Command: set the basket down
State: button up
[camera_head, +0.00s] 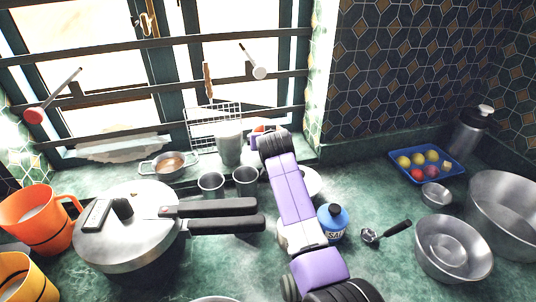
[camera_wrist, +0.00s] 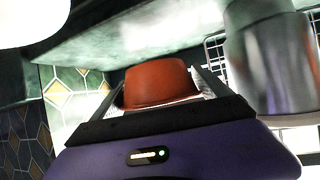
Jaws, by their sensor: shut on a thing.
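A wire basket (camera_head: 200,124) shows at the window, partly hidden behind a tall metal canister (camera_head: 229,143). Its wire grid also shows beside the canister in the wrist view (camera_wrist: 214,46). My gripper (camera_head: 259,131) is at the sill, just right of the canister. In the wrist view my gripper (camera_wrist: 160,92) is shut on a reddish-brown piece (camera_wrist: 158,86), which looks like the basket's handle. Where this piece joins the wire is hidden. I cannot tell whether the basket's underside touches the sill.
A pressure cooker (camera_head: 130,232) and orange mug (camera_head: 40,217) stand left. Two metal cups (camera_head: 211,184) stand near the canister. Metal bowls (camera_head: 453,250) and a blue tray (camera_head: 428,174) are farther right.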

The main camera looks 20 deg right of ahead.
jog(key=shift+f+b, duration=1.2)
jog(key=shift+f, duration=0.65)
jog(key=shift+f, duration=0.15)
jog(key=o, duration=1.3)
jog(key=shift+o, duration=0.2)
jog(key=shift+s+r, duration=0.15)
jog(key=shift+r, duration=0.1)
jog(key=v, duration=1.1)
jog(key=shift+s+p, duration=0.35)
jog(key=shift+r, duration=0.15)
